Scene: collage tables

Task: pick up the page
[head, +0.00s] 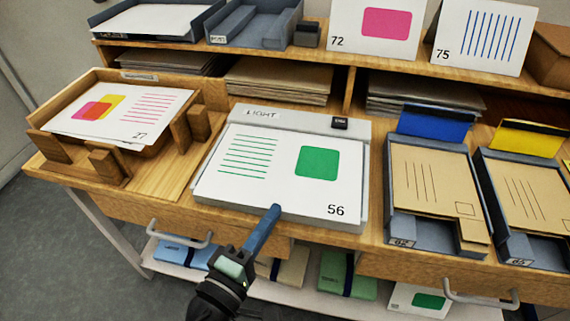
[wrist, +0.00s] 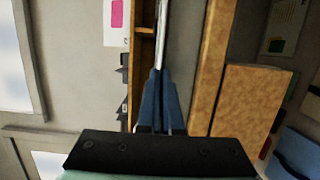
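The page numbered 56 (head: 285,172), white with green lines and a green square, lies flat on the light pad (head: 290,121). My gripper (head: 275,210) is at the page's front edge, its blue fingers overlapping that edge in the head view. In the wrist view the fingertips (wrist: 159,72) are close together at the end of a thin pale strip seen edge-on. Whether they grip the page edge or only stand around it cannot be told. Another page, numbered 27 (head: 125,113), lies in the wooden holder (head: 150,77) at left.
Two grey trays (head: 431,236) with brown envelopes stand at right. Cards numbered 72 (head: 345,38) and 75 (head: 480,60) stand on the upper shelf. Drawer handles (head: 180,236) stick out below the table front. Coloured folders (head: 345,272) lie on the low shelf.

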